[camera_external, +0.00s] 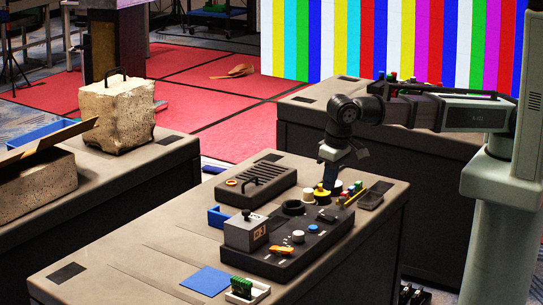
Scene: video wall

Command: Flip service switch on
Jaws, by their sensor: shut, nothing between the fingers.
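A dark control panel (292,262) lies on the front table and carries several knobs, buttons and small parts. A grey box with a dark knob (245,231) stands at its left. A white knob (298,236), a blue button (313,228) and an orange part (281,249) sit on it. I cannot tell which of these is the service switch. My gripper (327,180) points down over the back of the panel area, shut and empty, close to a yellow-topped part (321,190). The fingertips are small and dark, and I cannot tell whether they touch anything.
A slotted black case with a handle (262,181) lies behind the panel. A blue sheet (207,281) and a white tray with a green board (245,291) lie at the front. A stone block (117,115) stands on the left table. The front table's left part is clear.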

